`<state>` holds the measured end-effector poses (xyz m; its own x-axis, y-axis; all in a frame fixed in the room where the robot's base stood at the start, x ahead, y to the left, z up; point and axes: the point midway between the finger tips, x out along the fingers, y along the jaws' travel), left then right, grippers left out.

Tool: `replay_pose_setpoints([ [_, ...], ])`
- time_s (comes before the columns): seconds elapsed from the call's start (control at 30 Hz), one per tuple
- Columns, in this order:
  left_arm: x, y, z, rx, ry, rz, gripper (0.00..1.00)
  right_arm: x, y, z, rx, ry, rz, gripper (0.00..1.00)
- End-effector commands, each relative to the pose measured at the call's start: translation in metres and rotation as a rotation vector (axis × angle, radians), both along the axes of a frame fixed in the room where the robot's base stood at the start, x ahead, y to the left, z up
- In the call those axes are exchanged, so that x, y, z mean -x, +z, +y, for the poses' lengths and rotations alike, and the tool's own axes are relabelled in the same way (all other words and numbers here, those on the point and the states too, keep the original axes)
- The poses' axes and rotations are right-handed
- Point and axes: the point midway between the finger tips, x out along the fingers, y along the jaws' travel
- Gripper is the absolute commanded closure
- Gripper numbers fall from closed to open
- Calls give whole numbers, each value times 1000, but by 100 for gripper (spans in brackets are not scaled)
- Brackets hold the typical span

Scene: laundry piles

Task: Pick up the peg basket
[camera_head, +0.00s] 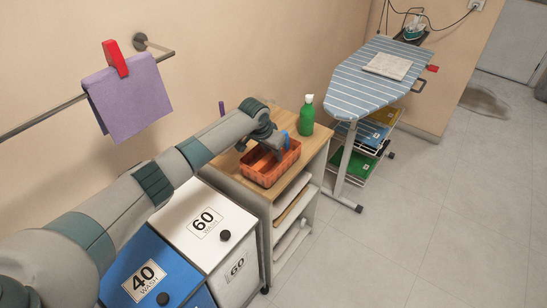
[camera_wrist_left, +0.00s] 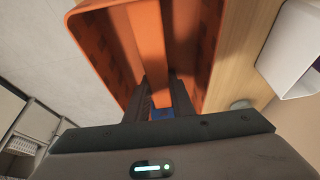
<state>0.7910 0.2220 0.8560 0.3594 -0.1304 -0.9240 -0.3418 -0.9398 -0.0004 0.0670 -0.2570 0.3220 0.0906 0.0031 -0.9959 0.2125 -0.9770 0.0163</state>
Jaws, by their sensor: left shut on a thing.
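The orange peg basket (camera_head: 262,176) is on the wooden top of a small trolley (camera_head: 233,183) in the head view. It also fills the upper part of the left wrist view (camera_wrist_left: 208,62), where an orange handle strip (camera_wrist_left: 151,40) runs across it. My left gripper (camera_head: 281,151) reaches over the basket's back right part. In the wrist view its fingers (camera_wrist_left: 160,98) are closed on the handle strip, with a bit of blue low between them. I cannot tell whether the basket is clear of the top. My right gripper is out of view.
A green bottle (camera_head: 306,116) stands just behind the basket on the right. A striped ironing board (camera_head: 350,85) is farther right. White (camera_head: 193,240) and blue (camera_head: 135,268) wash bins stand at the front left. A purple cloth (camera_head: 128,98) hangs on the wall rail.

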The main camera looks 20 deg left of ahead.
Motion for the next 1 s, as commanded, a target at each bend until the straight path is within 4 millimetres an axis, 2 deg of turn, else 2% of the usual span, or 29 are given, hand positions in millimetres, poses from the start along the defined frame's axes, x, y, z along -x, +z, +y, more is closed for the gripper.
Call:
replay_pose_setpoints([
  [0.27, -1, 27, 0, 1, 0, -4, 100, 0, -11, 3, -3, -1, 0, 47],
  [0.47, 8, 40, -24, 2, -4, -4, 100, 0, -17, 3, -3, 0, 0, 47],
  [0.63, 17, 57, -54, 3, -5, -4, 100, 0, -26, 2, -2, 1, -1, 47],
  [0.73, 24, 69, -72, 3, -4, -4, 100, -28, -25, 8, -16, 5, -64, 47],
  [1.0, 35, 90, -103, 2, 0, -2, 100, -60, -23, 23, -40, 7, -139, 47],
])
